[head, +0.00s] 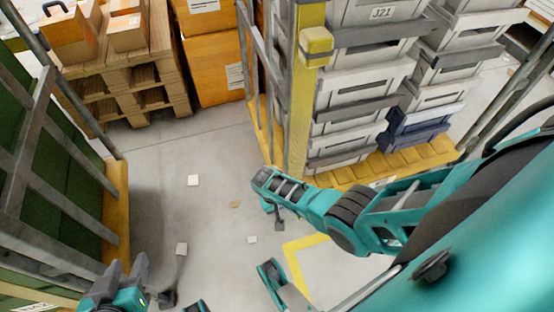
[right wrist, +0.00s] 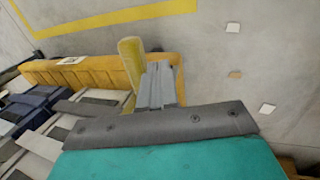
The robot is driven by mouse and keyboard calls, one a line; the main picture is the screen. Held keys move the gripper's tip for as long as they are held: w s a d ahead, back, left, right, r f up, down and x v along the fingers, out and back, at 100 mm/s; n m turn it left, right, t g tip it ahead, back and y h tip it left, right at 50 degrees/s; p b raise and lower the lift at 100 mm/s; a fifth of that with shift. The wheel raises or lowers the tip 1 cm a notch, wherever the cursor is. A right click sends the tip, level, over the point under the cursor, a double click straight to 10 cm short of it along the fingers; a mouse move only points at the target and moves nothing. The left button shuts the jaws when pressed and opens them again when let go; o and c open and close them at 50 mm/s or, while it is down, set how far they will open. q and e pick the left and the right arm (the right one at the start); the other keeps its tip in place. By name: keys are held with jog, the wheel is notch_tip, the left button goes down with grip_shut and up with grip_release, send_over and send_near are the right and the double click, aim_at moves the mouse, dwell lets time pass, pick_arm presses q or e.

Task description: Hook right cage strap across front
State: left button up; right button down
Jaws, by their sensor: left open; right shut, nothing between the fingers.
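The right cage, with yellow base (head: 415,160), stands at the upper right and holds stacked grey crates (head: 345,97). A yellow band or post (head: 298,130) runs down its near left corner, with a yellow block (head: 316,46) near its top. I cannot tell which part is the strap or its hook. My right gripper (head: 278,221) is shut and empty, low beside that corner. In the right wrist view its fingers (right wrist: 160,84) are close to an upright yellow piece (right wrist: 131,62); contact is unclear. My left gripper (head: 128,268) is open and empty at the lower left.
A green-sided cage (head: 62,150) stands at the left. Behind are a wooden pallet (head: 125,75) with cartons and orange boxes (head: 212,65). A dark blue crate (head: 420,130) sits low in the right cage. The middle floor is open, with scattered paper scraps and a yellow line (head: 293,262).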

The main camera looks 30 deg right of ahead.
pick_arm(q)
jog(key=shift+w+r, duration=0.2)
pick_arm(e)
jog(key=shift+d, duration=0.25)
pick_arm(q)
jog(key=shift+f, duration=0.2)
pick_arm(e)
jog(key=shift+s+d, duration=0.1)
